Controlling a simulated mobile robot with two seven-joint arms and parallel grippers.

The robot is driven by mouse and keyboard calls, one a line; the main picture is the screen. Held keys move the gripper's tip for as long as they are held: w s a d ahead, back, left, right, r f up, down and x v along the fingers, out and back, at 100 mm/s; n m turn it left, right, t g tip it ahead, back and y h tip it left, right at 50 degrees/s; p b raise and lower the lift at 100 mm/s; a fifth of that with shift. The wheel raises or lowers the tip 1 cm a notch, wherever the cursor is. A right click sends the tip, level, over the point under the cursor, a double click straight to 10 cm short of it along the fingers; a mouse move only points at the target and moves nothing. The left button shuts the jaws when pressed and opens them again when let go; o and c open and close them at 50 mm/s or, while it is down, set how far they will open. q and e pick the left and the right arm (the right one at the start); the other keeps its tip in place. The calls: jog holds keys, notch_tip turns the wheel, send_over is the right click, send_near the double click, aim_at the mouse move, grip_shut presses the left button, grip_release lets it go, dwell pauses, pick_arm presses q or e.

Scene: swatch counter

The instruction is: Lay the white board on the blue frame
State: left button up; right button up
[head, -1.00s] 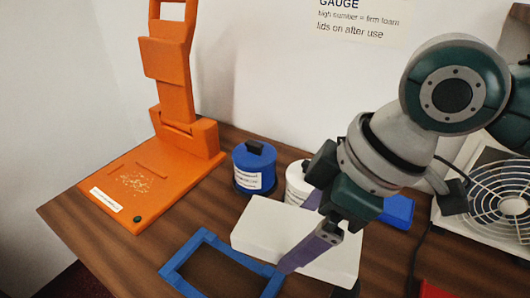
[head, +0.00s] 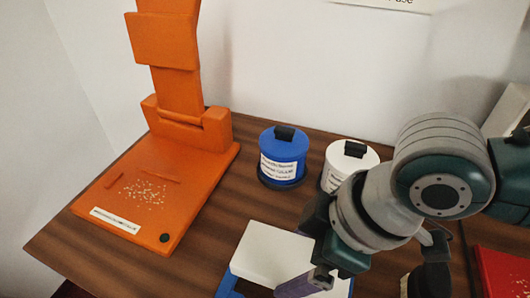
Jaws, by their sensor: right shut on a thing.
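The white board (head: 268,252) is a flat pale slab at the bottom centre of the head view; its near part is cut off by the picture edge. Only a little of the blue frame (head: 227,284) shows, at the board's lower left edge. The rest of the frame is hidden or out of view, and I cannot tell whether the two touch. My right gripper (head: 300,285), with purple fingers, is shut on the white board from above; its fingertips are partly cut off. My left gripper is not in view.
A blue lidded tin (head: 283,158) and a white lidded tin (head: 343,163) stand behind the board. An orange stand (head: 160,190) takes up the left of the wooden counter (head: 200,245). A red thing (head: 503,272) lies at the right. Wood is bare between stand and board.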

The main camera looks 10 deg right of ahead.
notch_tip(320, 180, down, 5)
jog(key=b, duration=0.4)
jog(key=shift+r, duration=0.15)
jog(key=shift+f+b, duration=0.5)
jog(key=shift+f, duration=0.15)
jog(key=shift+p, duration=0.35)
jog(key=shift+f, duration=0.55)
dwell(1.0)
jog(key=o, duration=1.2)
